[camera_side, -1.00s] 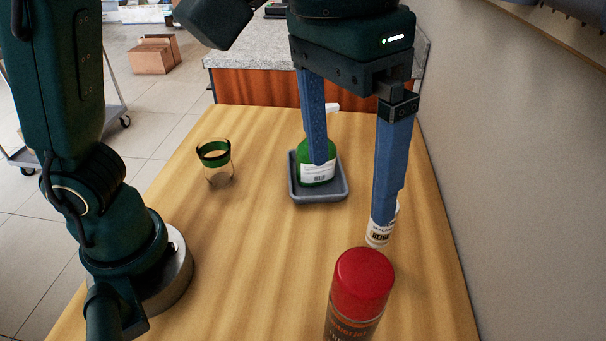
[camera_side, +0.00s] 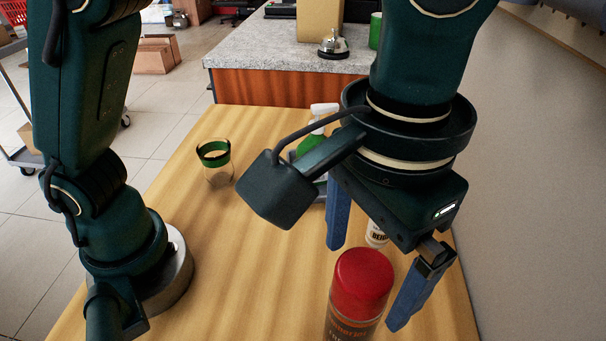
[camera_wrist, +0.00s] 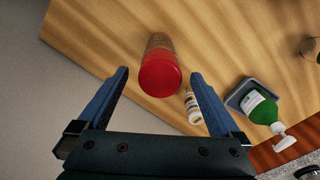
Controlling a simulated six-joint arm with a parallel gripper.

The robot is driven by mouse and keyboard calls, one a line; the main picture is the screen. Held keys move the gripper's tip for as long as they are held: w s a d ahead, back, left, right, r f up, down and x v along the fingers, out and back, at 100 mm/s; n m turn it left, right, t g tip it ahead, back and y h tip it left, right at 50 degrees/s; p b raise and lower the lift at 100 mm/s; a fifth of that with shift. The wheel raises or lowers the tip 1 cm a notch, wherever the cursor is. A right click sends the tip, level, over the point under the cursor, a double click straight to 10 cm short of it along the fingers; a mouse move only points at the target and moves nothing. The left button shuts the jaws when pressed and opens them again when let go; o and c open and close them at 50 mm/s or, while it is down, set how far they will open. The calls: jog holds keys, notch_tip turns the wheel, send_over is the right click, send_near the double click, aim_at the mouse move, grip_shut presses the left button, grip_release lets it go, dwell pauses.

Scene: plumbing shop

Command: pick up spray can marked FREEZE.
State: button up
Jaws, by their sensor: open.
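A spray can with a red cap (camera_side: 358,294) stands upright at the near edge of the side view. Its label is only partly in frame there, and I cannot read FREEZE on it. In the wrist view the red-capped can (camera_wrist: 160,72) lies ahead, between the lines of my two blue fingers. My gripper (camera_side: 366,283) is open and empty, with one finger on each side of the can as seen from the side. In the wrist view my gripper (camera_wrist: 160,75) shows a wide gap; I see no finger touching the can.
A small white bottle marked BEIGE (camera_side: 376,235) stands just behind the can. A green spray bottle (camera_wrist: 262,110) sits in a grey tray (camera_wrist: 236,96). A glass with a green band (camera_side: 214,160) stands left. A wall rises at the right; the wooden table's (camera_side: 235,260) left-middle is clear.

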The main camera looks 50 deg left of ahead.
jog(key=shift+f, duration=3.4)
grip_shut()
